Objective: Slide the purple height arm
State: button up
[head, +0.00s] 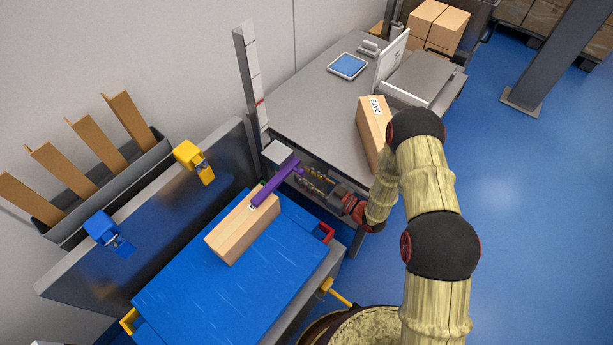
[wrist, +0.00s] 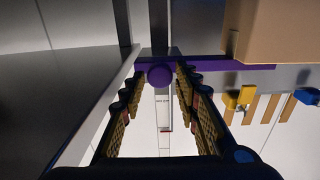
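The purple height arm (head: 272,186) reaches out from near the foot of the measuring post (head: 250,75), above the end of a carton (head: 240,232). It also crosses the wrist view (wrist: 215,65), with its round purple knob (wrist: 160,75) facing the camera. My gripper (head: 312,178) is at the knob end of the arm. In the wrist view, my gripper's fingers (wrist: 160,78) are apart, one on each side of the knob, with small gaps. The carton (wrist: 285,35) shows at upper right there. Whether a fingertip touches the purple arm is unclear.
The carton lies on a blue-topped table (head: 200,300) with yellow and red fittings. A grey bench (head: 310,95) behind holds another carton (head: 372,135) close to my arm. A blue clamp (head: 102,228) and a yellow clamp (head: 190,157) sit on the dark back panel. Open blue floor is at right.

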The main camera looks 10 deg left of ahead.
grip_shut()
dwell(0.4)
jog(key=shift+r, duration=0.1)
notch_tip(320, 180, up, 19)
jog(key=p, duration=1)
jog(key=shift+r, duration=0.15)
jog(key=shift+w, duration=0.15)
grip_release()
jog(key=shift+r, duration=0.1)
jog(key=o, duration=0.4)
jog(key=shift+f, duration=0.2)
jog(key=shift+s+d, duration=0.1)
jog(key=shift+s, duration=0.1)
